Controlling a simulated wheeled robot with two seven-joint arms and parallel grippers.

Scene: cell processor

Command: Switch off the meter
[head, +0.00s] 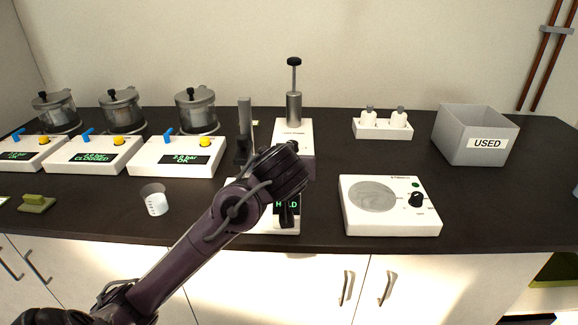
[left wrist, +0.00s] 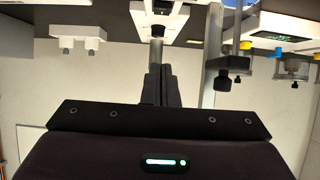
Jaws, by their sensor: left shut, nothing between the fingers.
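A white instrument with a green display reading like "HOLD" (head: 262,224), which looks like the meter, sits near the counter's front edge, left of a white dial unit. My left gripper (head: 288,222) is shut and empty, its fingers pointing down over this instrument and covering part of the display. Any switch on it is hidden, and I cannot tell whether the fingertips touch it. In the left wrist view the closed fingers (left wrist: 160,82) have nothing between them; the instrument is not clearly visible there. My right gripper is not in view.
Behind the hand stand a grey post (head: 245,112) and a plunger device (head: 294,108). The white dial unit (head: 360,221) is to the right, with a bottle rack (head: 382,132) and USED bin (head: 477,122) behind. A small cup (head: 155,201) and pressure boxes (head: 150,158) stand left.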

